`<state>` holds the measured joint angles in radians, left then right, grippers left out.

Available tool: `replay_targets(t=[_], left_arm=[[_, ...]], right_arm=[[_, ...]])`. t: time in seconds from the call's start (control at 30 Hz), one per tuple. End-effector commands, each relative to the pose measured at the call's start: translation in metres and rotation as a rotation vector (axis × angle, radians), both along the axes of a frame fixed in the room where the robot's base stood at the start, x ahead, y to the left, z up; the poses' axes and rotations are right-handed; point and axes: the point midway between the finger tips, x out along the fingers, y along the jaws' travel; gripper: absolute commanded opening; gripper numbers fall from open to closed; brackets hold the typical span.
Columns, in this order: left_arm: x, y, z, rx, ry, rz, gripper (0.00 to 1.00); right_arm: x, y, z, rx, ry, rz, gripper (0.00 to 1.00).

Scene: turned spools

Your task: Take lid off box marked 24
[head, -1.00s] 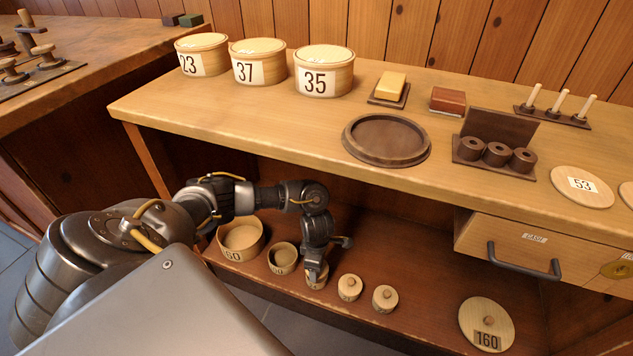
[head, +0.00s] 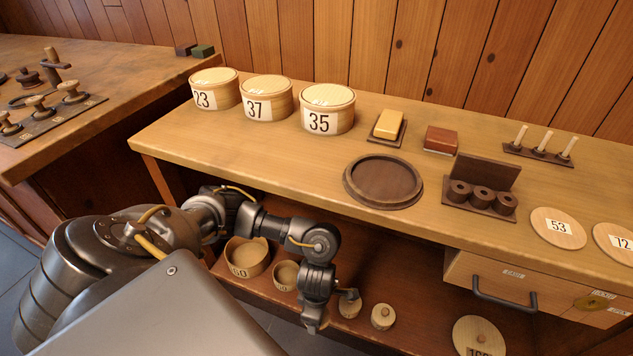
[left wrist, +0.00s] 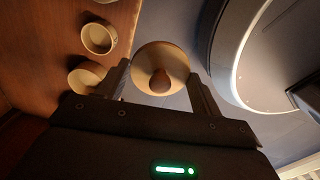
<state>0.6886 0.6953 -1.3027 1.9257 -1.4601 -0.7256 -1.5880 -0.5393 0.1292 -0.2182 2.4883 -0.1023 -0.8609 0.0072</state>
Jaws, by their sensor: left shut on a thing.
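My left gripper (head: 316,328) hangs low in front of the lower shelf. In the left wrist view its two fingers (left wrist: 160,88) are closed on a round pale wooden lid (left wrist: 160,68) with a brown knob, held over the grey floor. No number 24 is readable; the arm hides part of the box row in the head view. My right gripper is not in view.
The dark round tray (head: 383,203) on the bench top is empty. A drawer handle (head: 505,303) juts out.

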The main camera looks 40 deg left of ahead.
Motion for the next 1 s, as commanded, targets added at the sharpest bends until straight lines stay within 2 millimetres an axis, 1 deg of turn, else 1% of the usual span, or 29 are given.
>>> replay_targets(t=[0.13, 0.3, 1.0], left_arm=[[-0.002, -0.002, 0.001, -0.001, 0.000, -0.001, 0.45], [-0.002, -0.002, 0.003, -0.001, 0.000, -0.001, 0.45], [-0.002, -0.002, 0.031, -0.001, 0.000, -0.001, 0.45]], right_arm=[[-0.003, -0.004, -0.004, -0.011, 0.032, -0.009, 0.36], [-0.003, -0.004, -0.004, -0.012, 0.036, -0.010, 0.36], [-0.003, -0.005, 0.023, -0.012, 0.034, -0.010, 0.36]])
